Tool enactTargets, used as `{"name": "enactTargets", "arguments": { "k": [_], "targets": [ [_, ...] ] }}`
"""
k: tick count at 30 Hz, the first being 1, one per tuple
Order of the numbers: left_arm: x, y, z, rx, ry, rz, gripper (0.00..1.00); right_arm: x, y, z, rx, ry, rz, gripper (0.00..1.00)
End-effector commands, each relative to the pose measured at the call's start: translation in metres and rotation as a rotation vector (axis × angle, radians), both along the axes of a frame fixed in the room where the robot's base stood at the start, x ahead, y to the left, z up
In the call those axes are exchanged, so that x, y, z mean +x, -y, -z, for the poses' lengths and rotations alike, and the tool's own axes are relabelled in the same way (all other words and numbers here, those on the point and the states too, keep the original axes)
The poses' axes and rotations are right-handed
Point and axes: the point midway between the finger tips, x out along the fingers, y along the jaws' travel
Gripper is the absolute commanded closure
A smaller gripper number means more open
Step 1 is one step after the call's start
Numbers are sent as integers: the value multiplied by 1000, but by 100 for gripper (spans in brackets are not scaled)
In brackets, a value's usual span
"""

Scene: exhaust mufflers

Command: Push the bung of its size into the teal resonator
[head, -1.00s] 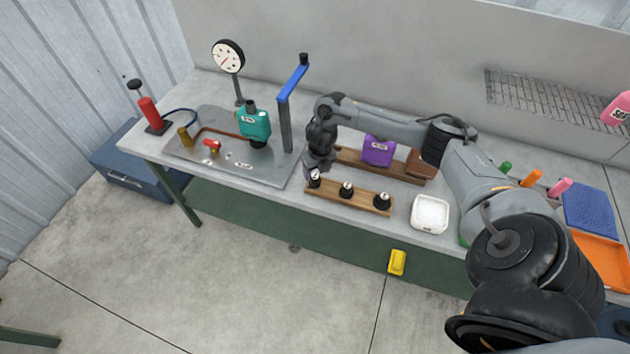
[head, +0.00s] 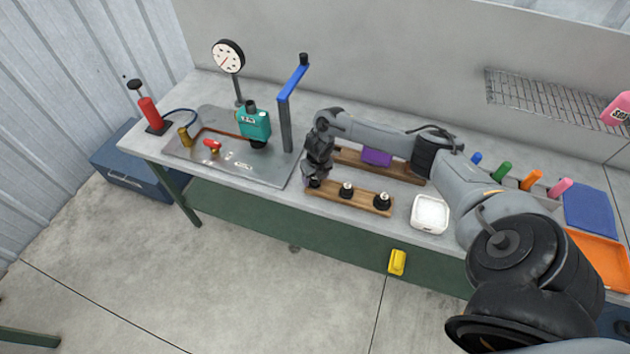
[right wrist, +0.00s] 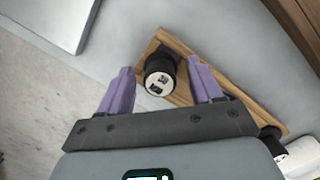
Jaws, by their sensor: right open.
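The teal resonator (head: 254,124) stands on the metal plate of the bench at the left, beside the post with the blue arm. Black bungs stand in a row on a wooden rack: a middle one (head: 347,189), a right one (head: 382,201), and a left one, mostly hidden by my gripper in the head view. My right gripper (head: 314,181) is over that left end, pointing down. In the right wrist view its purple fingers (right wrist: 162,90) are open on either side of the left bung (right wrist: 159,76), which has a white marked top. My left gripper is not in view.
The wooden rack (head: 331,196) lies near the bench's front edge. A purple resonator (head: 376,157) sits on a wooden stand behind it, partly hidden by my arm. A white tray (head: 430,213) is to the right. The blue-armed post (head: 286,122) rises between rack and teal resonator.

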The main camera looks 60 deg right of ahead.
Motion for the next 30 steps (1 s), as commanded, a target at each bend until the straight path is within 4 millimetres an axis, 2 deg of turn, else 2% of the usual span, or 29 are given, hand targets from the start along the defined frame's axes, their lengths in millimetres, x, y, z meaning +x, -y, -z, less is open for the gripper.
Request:
{"name": "enactTargets", "arguments": {
  "k": [1,2,12,23,30],
  "targets": [
    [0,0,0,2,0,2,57,0,0,0,0,0,0,35],
    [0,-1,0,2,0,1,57,0,0,0,0,0,0,40],
    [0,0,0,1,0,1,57,0,0,0,0,0,0,92],
    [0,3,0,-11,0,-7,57,1,0,-4,0,2,0,92],
    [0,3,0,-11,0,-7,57,1,1,-23,-1,4,-1,92]
  ]
}}
